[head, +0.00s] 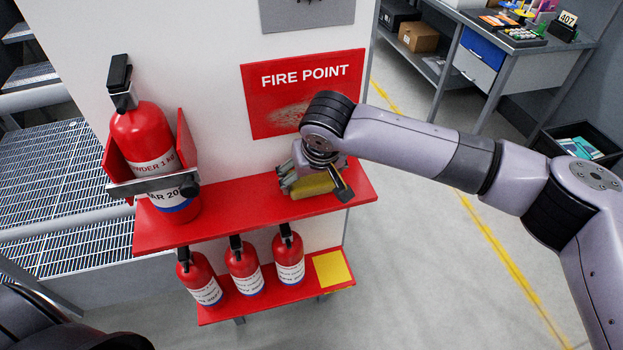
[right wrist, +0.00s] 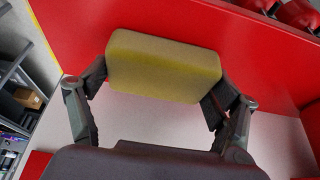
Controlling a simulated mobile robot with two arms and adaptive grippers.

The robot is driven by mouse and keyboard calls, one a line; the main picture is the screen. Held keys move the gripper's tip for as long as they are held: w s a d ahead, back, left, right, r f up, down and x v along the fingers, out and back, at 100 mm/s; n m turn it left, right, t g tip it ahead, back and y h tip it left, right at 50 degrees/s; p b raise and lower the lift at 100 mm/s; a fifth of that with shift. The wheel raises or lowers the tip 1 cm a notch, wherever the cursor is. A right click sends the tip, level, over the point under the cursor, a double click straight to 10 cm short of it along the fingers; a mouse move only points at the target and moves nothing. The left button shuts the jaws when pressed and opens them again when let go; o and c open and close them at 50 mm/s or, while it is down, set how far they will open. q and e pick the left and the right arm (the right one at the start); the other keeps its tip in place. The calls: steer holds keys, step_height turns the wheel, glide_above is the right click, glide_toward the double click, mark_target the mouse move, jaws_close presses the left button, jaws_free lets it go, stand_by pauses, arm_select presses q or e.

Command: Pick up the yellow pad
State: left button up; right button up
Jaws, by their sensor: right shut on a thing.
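The yellow pad (right wrist: 163,66) is a thick block with rounded edges. In the right wrist view it sits between the two dark fingers of my right gripper (right wrist: 157,92), which is shut on it from both ends. In the head view the pad (head: 314,185) shows partly behind the gripper (head: 308,180), at the right end of the upper red shelf (head: 240,222). I cannot tell whether the pad touches the shelf. My left gripper is not in view.
A large fire extinguisher (head: 146,140) stands in a bracket at the upper shelf's left. Three small extinguishers (head: 244,270) and a flat yellow square (head: 331,268) are on the lower red shelf. A smudged FIRE POINT sign (head: 303,90) is behind. Open floor (head: 430,270) lies to the right.

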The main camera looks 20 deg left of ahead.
step_height(320, 180, up, 20)
steer(key=b, duration=0.3)
stand_by(0.3)
